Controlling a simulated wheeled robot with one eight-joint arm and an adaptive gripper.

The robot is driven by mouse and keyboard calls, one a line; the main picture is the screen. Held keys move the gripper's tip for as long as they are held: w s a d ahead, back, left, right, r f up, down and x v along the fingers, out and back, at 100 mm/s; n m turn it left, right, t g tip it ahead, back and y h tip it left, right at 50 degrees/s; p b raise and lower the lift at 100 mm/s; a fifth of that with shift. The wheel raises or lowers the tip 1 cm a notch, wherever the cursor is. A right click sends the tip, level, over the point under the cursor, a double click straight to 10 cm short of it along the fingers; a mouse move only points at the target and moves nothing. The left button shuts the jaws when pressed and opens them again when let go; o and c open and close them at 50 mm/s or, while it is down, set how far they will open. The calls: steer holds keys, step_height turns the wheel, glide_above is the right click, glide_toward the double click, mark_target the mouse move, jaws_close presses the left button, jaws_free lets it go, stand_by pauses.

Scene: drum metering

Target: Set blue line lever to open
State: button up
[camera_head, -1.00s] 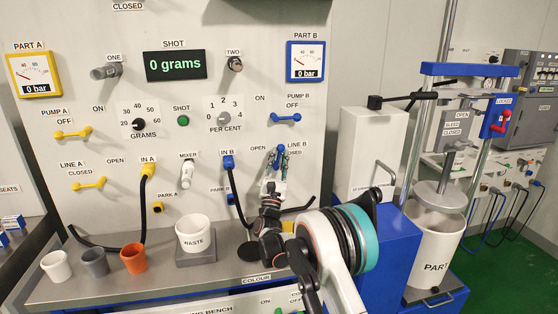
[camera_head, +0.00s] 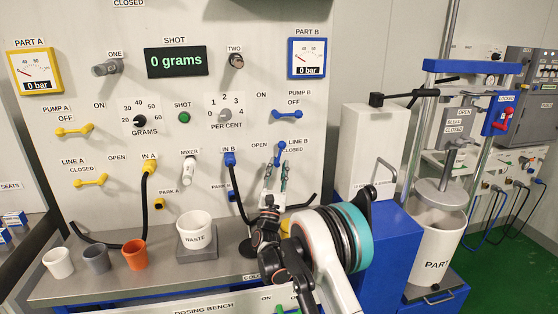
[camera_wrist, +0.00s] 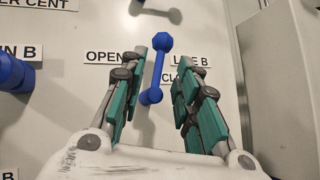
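The blue line lever (camera_head: 280,154) is on the panel below the PUMP B lever, between the OPEN label on its left and the LINE B / CLOSED labels on its right. It stands nearly upright, its top leaning slightly right. In the wrist view the lever (camera_wrist: 156,70) lies between and beyond my teal fingers, with a gap on both sides. My gripper (camera_head: 275,177) is open and empty, just below the lever in the head view; the wrist view shows its spread fingers (camera_wrist: 161,72).
The blue PUMP B lever (camera_head: 287,115) is above, and the blue IN B connector (camera_head: 229,159) with its black hose is to the left. The waste cup (camera_head: 195,228) stands on the bench below. A white cabinet (camera_head: 367,155) stands to the right.

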steer(key=shift+v, duration=1.15)
steer(key=shift+c, duration=0.4)
